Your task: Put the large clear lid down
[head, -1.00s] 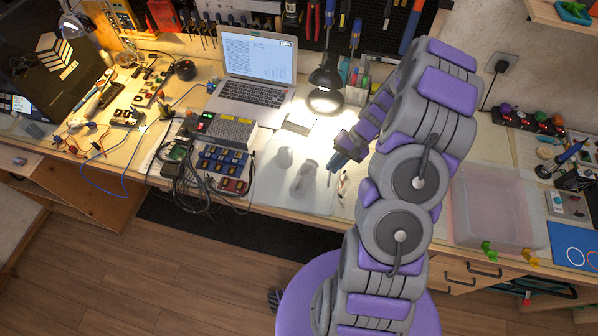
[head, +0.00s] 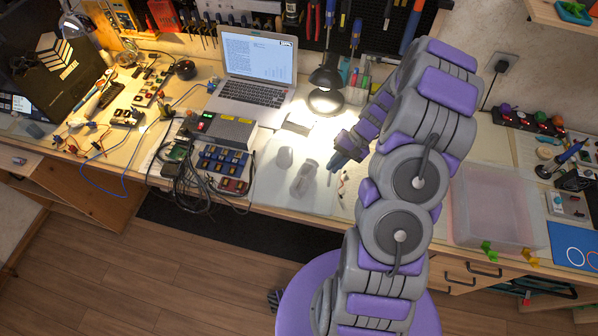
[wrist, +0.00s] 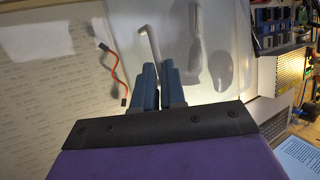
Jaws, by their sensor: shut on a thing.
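The large clear lid (head: 268,196) shows in the head view as a pale see-through sheet over the middle of the desk, left of my gripper (head: 337,161). It also shows in the wrist view (wrist: 216,91), beyond the fingers. My gripper (wrist: 159,75) has its two blue fingers close together, shut on the lid near its edge. A mouse (head: 284,157) and a clear, bottle-like thing (head: 304,180) show within the lid's outline. I cannot tell whether the lid touches the desk or hangs just above it.
A large clear bin (head: 495,208) stands at the right of the desk. Left of the lid are a power supply (head: 229,132) and tangled dark cables (head: 183,187). A laptop (head: 254,75) and a lit lamp (head: 326,88) stand behind. A red wire (wrist: 117,70) lies near my fingers.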

